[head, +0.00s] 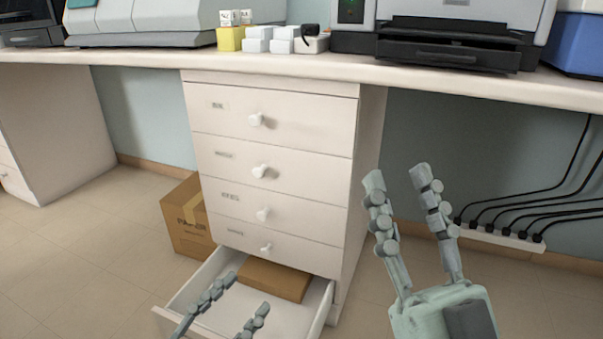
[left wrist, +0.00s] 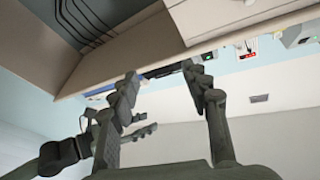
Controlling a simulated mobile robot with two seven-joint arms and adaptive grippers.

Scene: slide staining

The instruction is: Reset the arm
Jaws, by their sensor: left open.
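My left gripper (head: 246,293) is low in the head view, in front of the pulled-out bottom drawer (head: 322,314). Its fingers are apart with nothing between them. In the left wrist view its fingers (left wrist: 159,72) also stand apart and empty, pointing up toward the bench. My right gripper (head: 398,172) is raised to the right of the drawer cabinet, fingers up, spread and empty. Another gripper's fingers, my right's, show at the left of the left wrist view (left wrist: 140,126).
The white drawer cabinet (head: 270,145) stands under the bench (head: 150,61). A brown flat box (head: 274,279) lies in the open drawer. A cardboard carton (head: 187,225) is on the floor at left. Cables run to a power strip (head: 497,237) at right. A printer (head: 455,45) and other equipment stand on the bench.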

